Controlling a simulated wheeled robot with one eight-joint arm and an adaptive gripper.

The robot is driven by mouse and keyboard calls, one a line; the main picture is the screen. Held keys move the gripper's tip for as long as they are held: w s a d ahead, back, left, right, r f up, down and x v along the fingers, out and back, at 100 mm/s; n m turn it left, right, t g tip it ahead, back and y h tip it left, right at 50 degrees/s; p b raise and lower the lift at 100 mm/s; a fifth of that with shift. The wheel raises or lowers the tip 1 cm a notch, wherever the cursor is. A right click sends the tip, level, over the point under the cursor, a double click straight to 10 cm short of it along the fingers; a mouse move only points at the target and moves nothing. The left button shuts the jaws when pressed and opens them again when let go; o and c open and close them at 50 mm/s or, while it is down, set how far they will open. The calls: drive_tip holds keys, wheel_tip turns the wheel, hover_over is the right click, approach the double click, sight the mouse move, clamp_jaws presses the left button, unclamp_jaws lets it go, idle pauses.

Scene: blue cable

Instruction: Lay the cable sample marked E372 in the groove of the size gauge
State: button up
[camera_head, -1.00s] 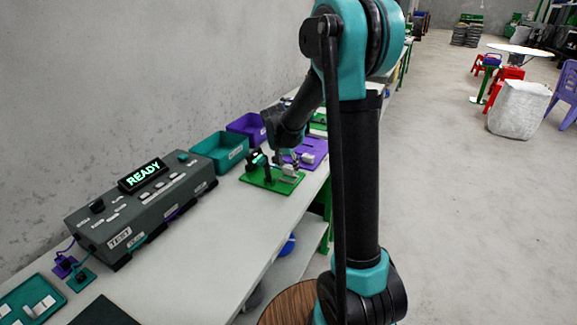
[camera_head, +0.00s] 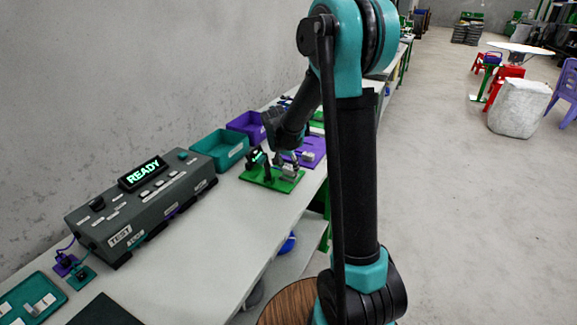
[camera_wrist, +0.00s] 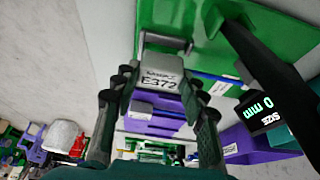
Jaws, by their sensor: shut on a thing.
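The sample marked E372 (camera_wrist: 160,82) is a grey block with a white label, between my fingers in the wrist view. My gripper (camera_wrist: 162,90) is shut on it. A thin blue cable (camera_wrist: 222,78) shows to the right of the block. The size gauge (camera_head: 258,177) is a green plate with upright black parts and a small lit display; its green plate (camera_wrist: 205,45) lies just beyond the block in the wrist view. The display (camera_wrist: 262,112) reads 0 mm. My gripper (camera_head: 288,165) is over the gauge's right part in the head view. The groove and block's contact with the gauge cannot be made out.
A purple plate with grey blocks (camera_head: 310,150) lies just beyond the gauge. Teal (camera_head: 222,150) and purple (camera_head: 247,124) bins stand along the wall. A grey tester reading READY (camera_head: 140,205) stands nearer.

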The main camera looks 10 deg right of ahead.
drive_tip(key=shift+f, duration=0.85)
idle(0.4)
drive_tip(key=o, duration=1.3)
drive_tip(key=shift+c, duration=0.2)
drive_tip(key=shift+r, duration=4)
drive_tip(key=shift+s, duration=0.1)
